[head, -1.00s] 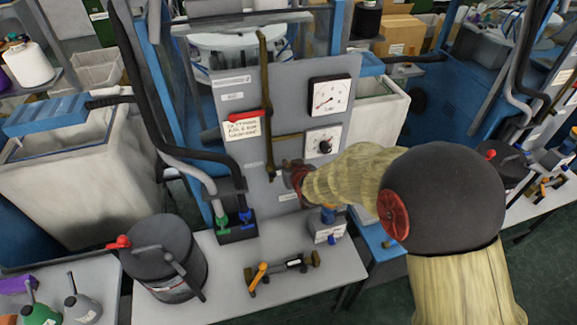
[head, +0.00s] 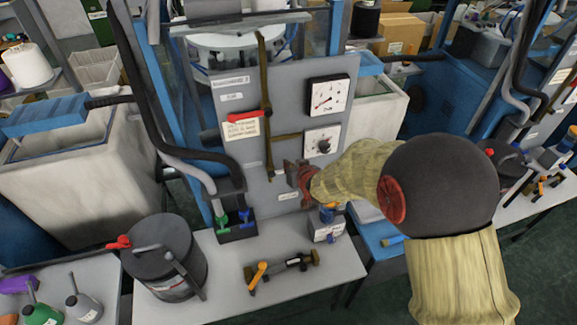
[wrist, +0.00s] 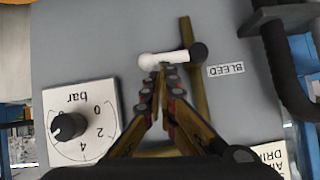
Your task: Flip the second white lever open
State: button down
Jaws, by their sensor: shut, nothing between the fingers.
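A white lever (wrist: 165,58) with a dark pivot end lies across a brass pipe (wrist: 187,35) on the grey panel in the wrist view. A label reading BLEED (wrist: 226,69) is beside its pivot. My gripper (wrist: 165,72) is shut and empty, with its fingertips at the lever's lower edge near the middle; I cannot tell whether they touch it.
A red lever (head: 246,116) sits higher on the pipe. Two gauges or dials (head: 328,95) are mounted at the panel's right.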

jog(key=shift+d+f+m+y+p, duration=0.2)
jog(key=shift+f+m+y+p, duration=0.1)
jog(key=shift+y+p, duration=0.15)
notch_tip(320, 180, down, 8)
jog(key=a+m+y+p, duration=0.1)
jog(key=m+y, duration=0.7)
jog(key=m, duration=0.1)
jog(key=shift+a+t+p, duration=0.2)
jog(key=shift+t+p, duration=0.1)
jog(key=shift+p, duration=0.1)
dwell(0.8)
jog(key=shift+s+a+f+y, duration=0.2)
jog(key=shift+f+y, duration=0.05)
dwell(0.6)
dwell(0.4)
notch_tip(320, 180, up, 10)
dwell(0.5)
